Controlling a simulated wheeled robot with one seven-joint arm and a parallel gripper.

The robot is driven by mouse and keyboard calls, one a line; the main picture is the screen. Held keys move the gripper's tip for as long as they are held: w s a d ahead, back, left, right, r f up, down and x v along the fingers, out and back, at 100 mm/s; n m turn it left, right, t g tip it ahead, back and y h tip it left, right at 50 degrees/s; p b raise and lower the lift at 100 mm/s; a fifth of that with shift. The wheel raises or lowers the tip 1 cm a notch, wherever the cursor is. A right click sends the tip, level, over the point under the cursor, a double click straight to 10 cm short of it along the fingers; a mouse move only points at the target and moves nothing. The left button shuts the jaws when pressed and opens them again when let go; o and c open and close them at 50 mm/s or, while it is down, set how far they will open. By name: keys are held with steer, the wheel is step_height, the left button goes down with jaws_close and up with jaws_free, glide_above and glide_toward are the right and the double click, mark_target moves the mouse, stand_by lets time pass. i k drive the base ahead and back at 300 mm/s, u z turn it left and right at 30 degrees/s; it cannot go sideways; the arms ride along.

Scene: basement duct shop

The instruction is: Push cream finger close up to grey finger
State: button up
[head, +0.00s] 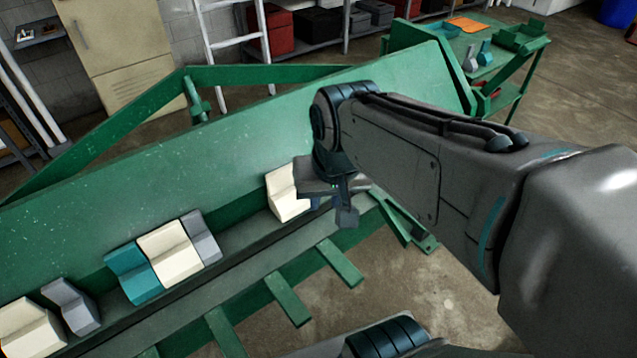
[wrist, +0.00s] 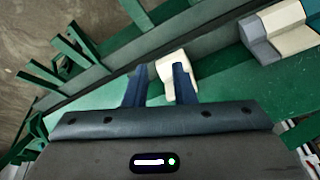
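The cream finger (head: 286,193) is a stepped block standing alone on the ledge of the green brake in the head view. It also shows in the wrist view (wrist: 168,61), beyond my fingertips and partly covered by the right one. The grey finger (head: 203,238) stands further left along the ledge, with a clear gap between them; it also shows in the wrist view (wrist: 256,42). My gripper (head: 318,203) is just right of the cream finger in the head view. Its two blue fingers (wrist: 160,78) stand apart in the wrist view. Whether they touch the cream finger I cannot tell.
Another cream finger (head: 168,252) and a teal finger (head: 134,271) stand left of the grey one, side by side. Another grey finger (head: 72,304) and cream finger (head: 28,328) sit at far left. The ledge (head: 238,236) between the two task fingers is bare.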

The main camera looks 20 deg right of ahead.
mark_target(283, 202)
steer(key=k, duration=0.5)
steer(key=z, duration=2.45)
steer(key=i, duration=0.9)
steer(key=u, duration=2)
